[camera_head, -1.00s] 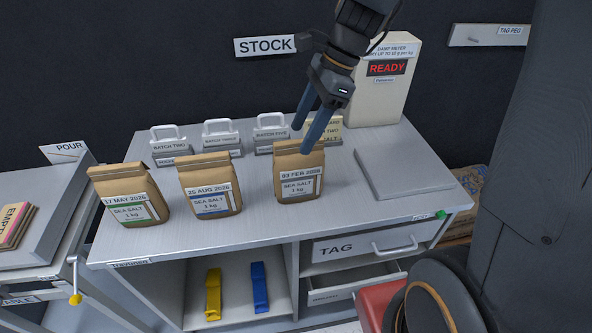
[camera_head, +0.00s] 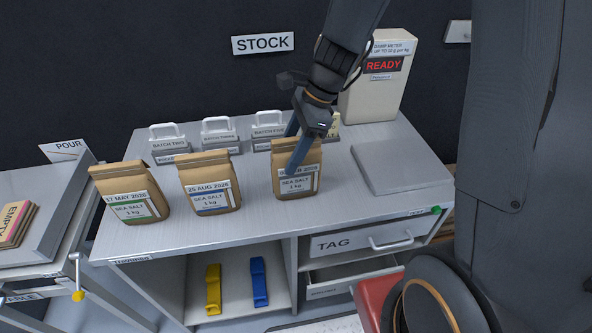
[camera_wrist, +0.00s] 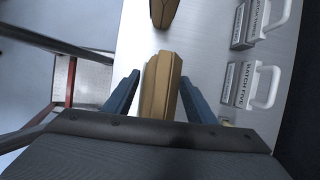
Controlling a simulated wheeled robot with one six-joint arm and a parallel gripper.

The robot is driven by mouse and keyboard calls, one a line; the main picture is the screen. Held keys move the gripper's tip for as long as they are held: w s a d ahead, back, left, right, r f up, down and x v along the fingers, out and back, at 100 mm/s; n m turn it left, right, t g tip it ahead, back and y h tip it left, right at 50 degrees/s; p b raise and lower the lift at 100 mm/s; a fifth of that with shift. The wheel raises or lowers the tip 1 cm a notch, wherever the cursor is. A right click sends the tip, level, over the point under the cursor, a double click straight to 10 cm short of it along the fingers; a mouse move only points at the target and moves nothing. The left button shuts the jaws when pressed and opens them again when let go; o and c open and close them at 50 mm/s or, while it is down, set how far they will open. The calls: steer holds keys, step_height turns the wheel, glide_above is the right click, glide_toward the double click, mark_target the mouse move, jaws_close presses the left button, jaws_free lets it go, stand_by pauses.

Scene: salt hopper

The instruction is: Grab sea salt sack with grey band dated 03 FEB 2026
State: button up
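The sea salt sack with the grey band (camera_head: 309,187) stands upright on the bench top, rightmost of three brown sacks. A finger now covers part of its date; the earlier head view reads 03 FEB 2026. My gripper (camera_head: 296,153) is at this sack, with its blue fingers pointing down. In the wrist view, the open fingers (camera_wrist: 158,103) lie on either side of the sack's folded top (camera_wrist: 161,80), with a visible gap on the left. The sack with the blue band, dated 25 AUG 2026 (camera_head: 209,184), and the green-band sack, dated 17 MAY 2026 (camera_head: 131,192), stand to its left.
Batch holders with handles, including batch two (camera_head: 168,145) and batch three (camera_head: 219,136), stand behind the sacks. A flat grey plate (camera_head: 402,167) lies to the right, before the damp meter (camera_head: 377,80) reading READY. Yellow (camera_head: 213,289) and blue (camera_head: 259,282) clips lie on the shelf below.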

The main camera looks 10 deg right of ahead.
jaws_close()
steer(key=shift+r, duration=0.1)
